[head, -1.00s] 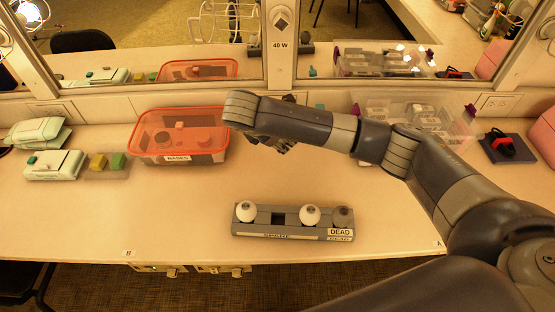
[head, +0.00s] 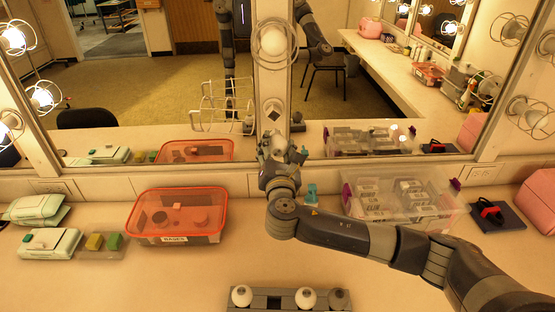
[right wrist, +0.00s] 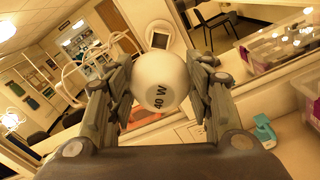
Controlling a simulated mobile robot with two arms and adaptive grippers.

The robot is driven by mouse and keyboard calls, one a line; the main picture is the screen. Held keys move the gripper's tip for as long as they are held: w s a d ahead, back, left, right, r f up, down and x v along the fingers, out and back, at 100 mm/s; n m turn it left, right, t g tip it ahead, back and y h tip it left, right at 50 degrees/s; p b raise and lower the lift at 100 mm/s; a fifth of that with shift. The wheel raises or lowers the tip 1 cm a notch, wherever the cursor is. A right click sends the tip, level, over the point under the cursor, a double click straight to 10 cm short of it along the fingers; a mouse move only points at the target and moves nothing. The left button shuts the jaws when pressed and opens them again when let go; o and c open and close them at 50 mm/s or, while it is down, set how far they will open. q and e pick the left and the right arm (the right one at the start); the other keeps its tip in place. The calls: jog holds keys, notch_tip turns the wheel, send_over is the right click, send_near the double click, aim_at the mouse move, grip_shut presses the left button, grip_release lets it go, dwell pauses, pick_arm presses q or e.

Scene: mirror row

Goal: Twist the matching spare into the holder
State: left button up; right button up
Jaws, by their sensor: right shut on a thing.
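The bulb tray (head: 272,291) at the bottom of the head view has white bulbs at left (head: 241,295) and middle (head: 306,298), an empty slot between, and a dark bulb (head: 339,298) at right. My left gripper is out of view.
A wire cage (head: 222,108) stands out left of the holder. Another caged bulb (head: 272,41) is above it on the post. An orange-lidded box (head: 177,208), a clear bin (head: 400,200) and a teal item (head: 311,193) stand on the counter. The counter's middle is clear.

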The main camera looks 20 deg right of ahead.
aim_at(275, 131)
jog(key=shift+b+x, duration=2)
jog(key=shift+x, duration=1.8)
jog(key=shift+p, duration=0.65)
jog(key=shift+b+x, duration=0.7)
jog(key=shift+x, duration=1.35)
dwell(1.1)
jog(key=shift+m+b, duration=0.75)
jog(key=shift+m, duration=0.15)
